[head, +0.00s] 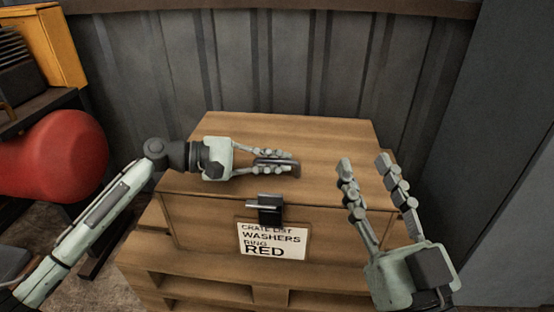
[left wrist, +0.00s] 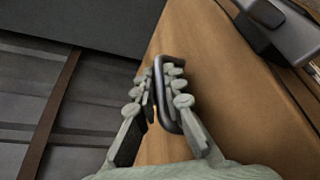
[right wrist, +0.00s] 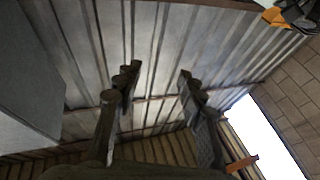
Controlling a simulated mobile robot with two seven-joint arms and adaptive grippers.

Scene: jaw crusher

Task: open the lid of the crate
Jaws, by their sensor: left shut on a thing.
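A wooden crate (head: 205,222) stands with its lid (head: 330,135) down. A dark handle (head: 294,166) is on top of the lid; it also shows in the left wrist view (left wrist: 171,62). My left gripper (head: 290,162) is shut on the handle, with its fingers on both sides of it in the left wrist view (left wrist: 165,72). A metal latch (head: 268,208) is on the crate's front, above a white label reading "CRATE LIST WASHERS RING RED" (head: 272,241). My right gripper (head: 364,162) is open and empty, raised at the crate's right front with fingers pointing up.
The crate sits on a wooden pallet (head: 200,290). A corrugated metal wall (head: 290,70) is close behind it, and a grey panel (head: 480,130) stands at the right. A red rounded tank (head: 60,155) and a yellow machine (head: 60,45) are at the left.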

